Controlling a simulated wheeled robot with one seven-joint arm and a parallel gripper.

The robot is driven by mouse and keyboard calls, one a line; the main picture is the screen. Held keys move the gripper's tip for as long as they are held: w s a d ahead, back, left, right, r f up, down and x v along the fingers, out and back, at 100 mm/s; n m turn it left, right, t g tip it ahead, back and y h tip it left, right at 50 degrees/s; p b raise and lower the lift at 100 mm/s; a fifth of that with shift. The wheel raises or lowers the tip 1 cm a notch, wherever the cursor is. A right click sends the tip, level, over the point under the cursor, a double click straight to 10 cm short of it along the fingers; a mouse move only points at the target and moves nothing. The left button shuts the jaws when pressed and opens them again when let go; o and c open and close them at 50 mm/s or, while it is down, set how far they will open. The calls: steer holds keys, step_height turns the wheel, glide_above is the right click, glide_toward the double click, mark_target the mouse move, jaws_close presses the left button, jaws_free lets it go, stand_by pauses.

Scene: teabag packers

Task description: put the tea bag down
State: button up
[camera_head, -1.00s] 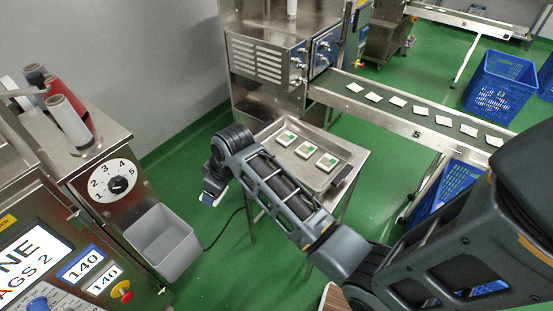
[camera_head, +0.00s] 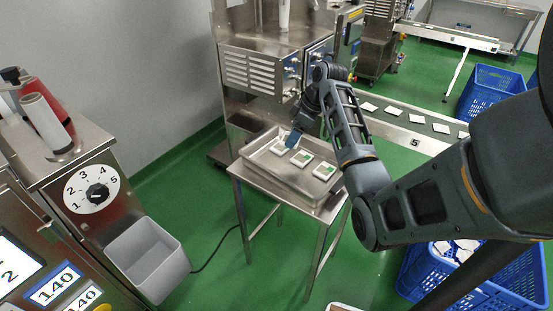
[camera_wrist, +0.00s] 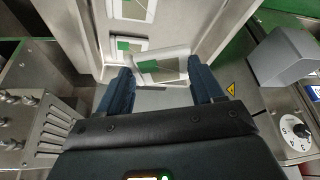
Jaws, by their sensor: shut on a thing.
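In the wrist view, a white tea bag with a green print (camera_wrist: 160,67) sits tilted between the two blue fingers of my gripper (camera_wrist: 160,85). My gripper is shut on it. In the head view, my gripper (camera_head: 291,138) is over the metal tray (camera_head: 256,152), near its back. The held bag cannot be told apart clearly there. Tea bags lie on the tray, including a middle one (camera_head: 301,158) and a right one (camera_head: 324,171). In the wrist view, two other bags lie beyond the held one, one partly behind it (camera_wrist: 118,48) and one farther (camera_wrist: 133,9).
The tray rests on a metal stand beside the packing machine (camera_head: 262,72). A conveyor (camera_head: 398,128) carrying tea bags runs right. A blue crate (camera_head: 415,265) stands below it. A grey bin (camera_head: 150,262) hangs on the control machine at left. Bare tray surface shows left of the bags.

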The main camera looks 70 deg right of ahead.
glide_above(264, 161)
steer(key=s, duration=0.2)
steer(key=f, duration=0.5)
steer(key=shift+w, duration=0.2)
steer(key=shift+w+f, duration=0.1)
steer(key=shift+f, duration=1.95)
steer(key=shift+a+f, duration=0.1)
steer(key=shift+f, duration=0.05)
steer(key=o, duration=0.7)
steer(key=shift+o, duration=0.2)
